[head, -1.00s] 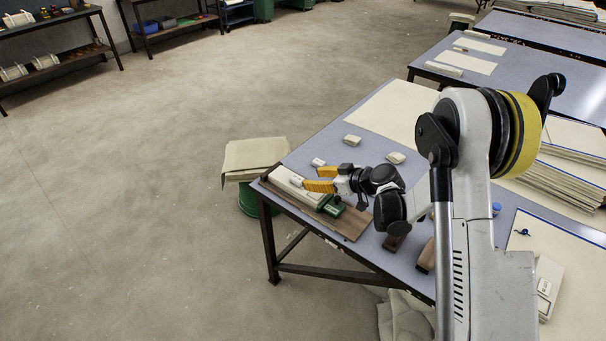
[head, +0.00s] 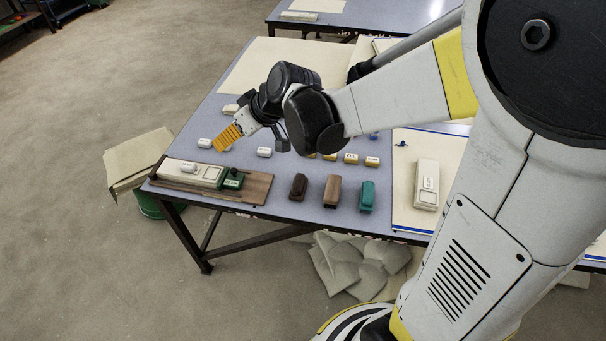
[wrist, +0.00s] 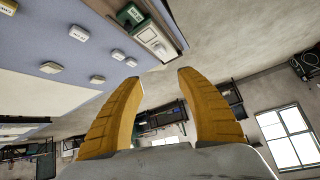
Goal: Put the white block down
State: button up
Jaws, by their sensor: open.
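Several small white blocks lie on the grey-blue table (head: 225,125). One white block (head: 205,143) is at the left beside my gripper, another white block (head: 264,152) is to its right. A small pale piece (head: 189,168) appears on top of a long white block (head: 208,176) on a brown board. My gripper (head: 220,145) has orange fingers, spread apart with nothing between them. In the wrist view, the open gripper (wrist: 160,76) is clear of the table, with small white blocks (wrist: 131,62) beyond its left finger. I cannot tell which block the task means.
A green block (head: 232,179) sits at the long block's end. Dark brown (head: 298,186), brown (head: 332,191) and teal (head: 367,196) blocks stand along the front edge. A larger white block (head: 427,185) lies at right. A green bin (head: 150,205) with cloth stands off the left corner.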

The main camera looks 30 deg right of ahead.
jog(key=s+d+r+m+h, duration=0.1)
jog(key=s+d, duration=0.3)
jog(key=s, duration=0.6)
jog(key=s+d+r+m+h, duration=0.2)
jog(key=s+d+m+h, duration=0.2)
jog(key=s, duration=0.7)
jog(key=shift+d+r+m, duration=0.2)
jog(key=shift+d+m, duration=0.1)
